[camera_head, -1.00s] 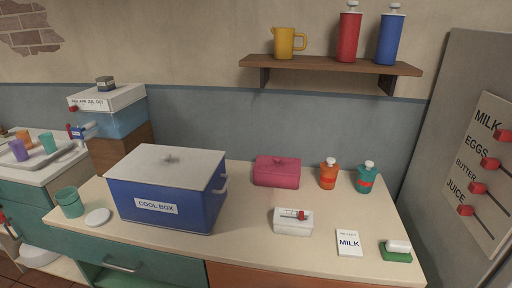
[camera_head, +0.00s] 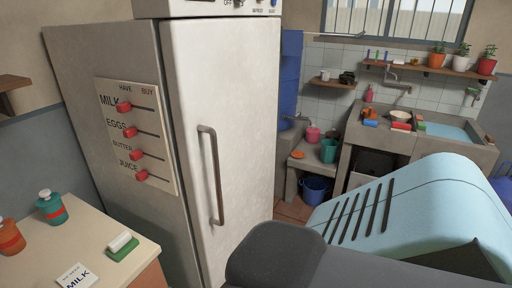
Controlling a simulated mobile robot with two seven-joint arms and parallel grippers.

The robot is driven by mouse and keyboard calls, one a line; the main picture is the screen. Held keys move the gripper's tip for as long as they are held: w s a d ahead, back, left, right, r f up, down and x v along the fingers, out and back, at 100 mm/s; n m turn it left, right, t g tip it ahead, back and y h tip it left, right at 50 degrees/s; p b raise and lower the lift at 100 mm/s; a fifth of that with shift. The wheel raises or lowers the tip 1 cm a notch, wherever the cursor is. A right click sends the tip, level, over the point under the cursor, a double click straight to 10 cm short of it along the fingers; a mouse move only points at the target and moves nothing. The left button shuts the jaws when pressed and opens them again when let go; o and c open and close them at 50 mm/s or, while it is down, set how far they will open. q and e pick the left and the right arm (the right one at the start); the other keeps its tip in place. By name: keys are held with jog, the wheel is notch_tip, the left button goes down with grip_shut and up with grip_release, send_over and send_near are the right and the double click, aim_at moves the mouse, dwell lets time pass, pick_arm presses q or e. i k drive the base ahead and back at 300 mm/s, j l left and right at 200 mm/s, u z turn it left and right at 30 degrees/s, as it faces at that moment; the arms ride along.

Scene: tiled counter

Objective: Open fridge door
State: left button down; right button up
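The fridge is a tall off-white cabinet in the left middle of the head view. Its door (camera_head: 235,125) faces me and looks closed. A long dark vertical handle (camera_head: 213,176) is fixed near the door's left edge. Neither of my grippers is visible. A dark grey and light blue arm of mine fills the lower right and hides the floor there and the door's lower right corner.
A counter (camera_head: 100,255) with an orange bottle (camera_head: 10,238), a teal bottle (camera_head: 51,207) and a milk card (camera_head: 76,277) stands left of the fridge. A sink unit (camera_head: 385,140) and a blue bucket (camera_head: 314,187) are at the back right.

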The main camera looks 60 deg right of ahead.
aim_at(222, 74)
jog(key=z, duration=1.8)
